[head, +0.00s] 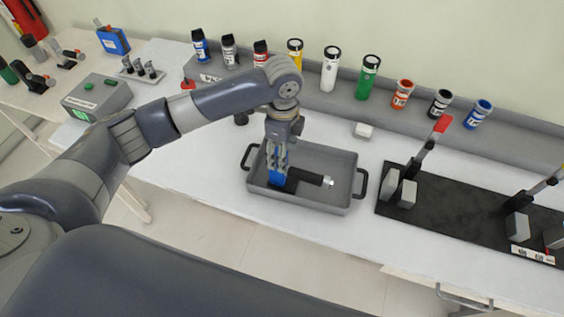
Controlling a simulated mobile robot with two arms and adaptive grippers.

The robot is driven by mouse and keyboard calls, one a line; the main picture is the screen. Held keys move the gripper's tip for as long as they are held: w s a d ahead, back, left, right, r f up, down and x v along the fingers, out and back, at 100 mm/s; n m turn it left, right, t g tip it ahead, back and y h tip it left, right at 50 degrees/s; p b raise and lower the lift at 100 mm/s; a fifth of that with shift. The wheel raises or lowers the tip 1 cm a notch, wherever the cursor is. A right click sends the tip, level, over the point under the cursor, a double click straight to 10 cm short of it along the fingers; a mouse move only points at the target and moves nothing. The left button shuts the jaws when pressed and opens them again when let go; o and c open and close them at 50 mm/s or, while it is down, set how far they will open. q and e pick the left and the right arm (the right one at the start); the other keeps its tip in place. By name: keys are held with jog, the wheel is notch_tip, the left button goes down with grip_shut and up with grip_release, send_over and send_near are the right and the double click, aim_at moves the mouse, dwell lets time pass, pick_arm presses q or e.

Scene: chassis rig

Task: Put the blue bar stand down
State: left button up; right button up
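My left gripper (277,157) points down into the grey two-handled tray (334,204). Its fingers are around a blue piece (277,181), which I take to be the blue bar stand. The fingers hide part of it, and it is low over or on the tray floor; I cannot tell if it touches. A black bar with a silver tip (312,178) reaches right from beside the blue piece, inside the tray. I cannot tell whether the two are joined. My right gripper is not in view.
A grey ledge (315,97) with several coloured-label bottles runs behind the tray. A small white block (363,130) lies behind it. A black clamp board (440,215) is at right. A grey-green button box (97,97) and a blue box (113,40) stand at left.

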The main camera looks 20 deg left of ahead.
pick_arm(q)
notch_tip(320, 180, up, 7)
jog(key=shift+f+b, duration=0.2)
jog(key=shift+b, duration=0.3)
jog(key=shift+f, duration=0.1)
